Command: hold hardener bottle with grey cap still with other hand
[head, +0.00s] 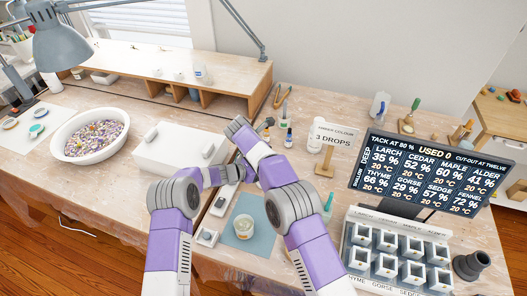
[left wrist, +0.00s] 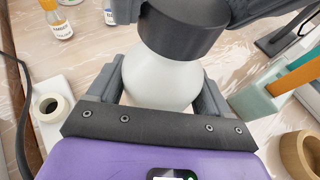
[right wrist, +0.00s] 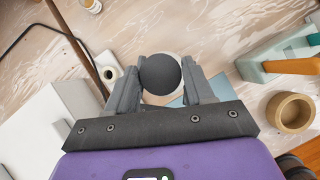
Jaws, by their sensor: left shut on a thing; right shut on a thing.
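The hardener bottle is a white, round-shouldered bottle (left wrist: 160,80) with a dark grey cap (left wrist: 180,35); it stands between the two grippers. My left gripper (left wrist: 158,88) is shut on the bottle's white body, one finger on each side. My right gripper (right wrist: 160,82) is shut on the cap from above, and its fingers also show at the top of the left wrist view. In the right wrist view the cap (right wrist: 160,74) is a dark disc between the fingertips, covering most of the bottle. In the head view my arms largely hide the bottle.
A clear cup (head: 243,226) stands on a blue mat (head: 262,245) in front of the arms. A mould tray (head: 352,262) and a display (head: 425,172) are on the right. A white bowl of pellets (head: 55,147) is on the left. Small bottles (head: 289,137) stand behind.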

